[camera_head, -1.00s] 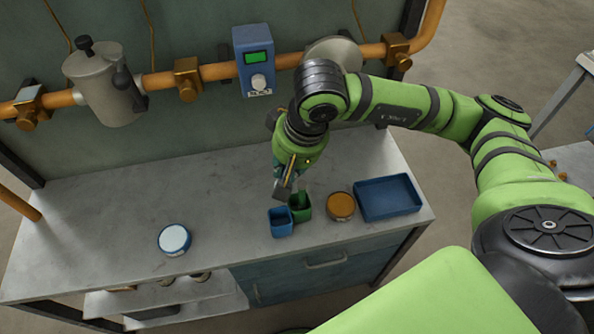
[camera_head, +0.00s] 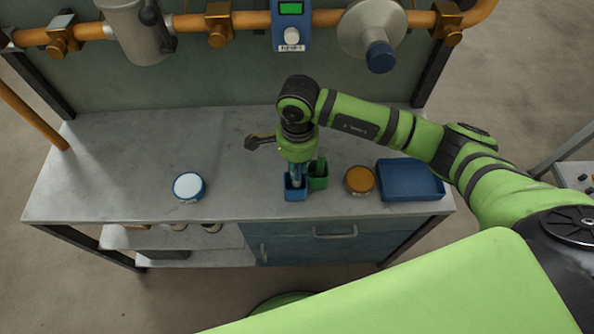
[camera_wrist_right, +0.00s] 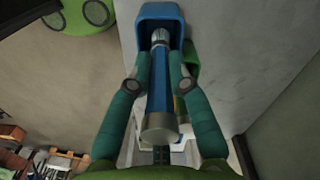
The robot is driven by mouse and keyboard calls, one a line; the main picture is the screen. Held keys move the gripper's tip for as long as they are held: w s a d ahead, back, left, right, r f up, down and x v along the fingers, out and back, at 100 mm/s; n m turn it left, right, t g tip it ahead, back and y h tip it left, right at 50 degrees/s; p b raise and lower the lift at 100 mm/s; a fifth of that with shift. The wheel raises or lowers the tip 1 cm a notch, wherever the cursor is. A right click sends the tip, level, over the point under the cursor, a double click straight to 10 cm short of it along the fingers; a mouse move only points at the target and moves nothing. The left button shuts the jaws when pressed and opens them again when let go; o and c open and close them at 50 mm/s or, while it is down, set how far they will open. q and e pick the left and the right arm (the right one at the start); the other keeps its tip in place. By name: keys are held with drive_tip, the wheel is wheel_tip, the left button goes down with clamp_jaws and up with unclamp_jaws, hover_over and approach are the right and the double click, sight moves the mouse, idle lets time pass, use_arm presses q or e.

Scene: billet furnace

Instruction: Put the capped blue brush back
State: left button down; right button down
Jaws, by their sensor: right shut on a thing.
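My right gripper (camera_head: 297,174) points down over the small blue cup (camera_head: 296,194) on the bench. In the right wrist view, the right gripper (camera_wrist_right: 159,85) is shut on the blue brush (camera_wrist_right: 160,92), one green finger on each side. The brush's wide pale end (camera_wrist_right: 159,128) faces the camera, and its far, narrower end lies within the outline of the blue cup (camera_wrist_right: 158,10). I cannot tell how deep it sits or whether it touches the cup. The green cup (camera_head: 318,176) stands close beside the blue one. My left gripper is out of view.
An orange-topped round tin (camera_head: 359,180) and a blue tray (camera_head: 410,195) stand right of the cups. A white-topped tin (camera_head: 188,186) stands to the left. Orange pipework (camera_head: 180,24) runs along the back panel. The bench (camera_head: 110,170) is clear at left.

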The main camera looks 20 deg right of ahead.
wheel_tip(320, 180, down, 3)
drive_tip(key=shift+s+f+p, duration=0.1)
drive_tip(key=shift+f+p, duration=0.05)
drive_tip(key=shift+p, duration=0.25)
drive_tip(key=shift+f, duration=0.15)
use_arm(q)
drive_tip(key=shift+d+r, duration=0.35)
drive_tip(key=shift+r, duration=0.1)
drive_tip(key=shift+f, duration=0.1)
use_arm(e)
drive_tip(key=shift+f, duration=0.1)
drive_tip(key=shift+f+b, duration=0.1)
drive_tip(key=shift+b, duration=0.2)
drive_tip(key=c, duration=1.1)
unclamp_jaws()
drive_tip(key=shift+c, duration=0.2)
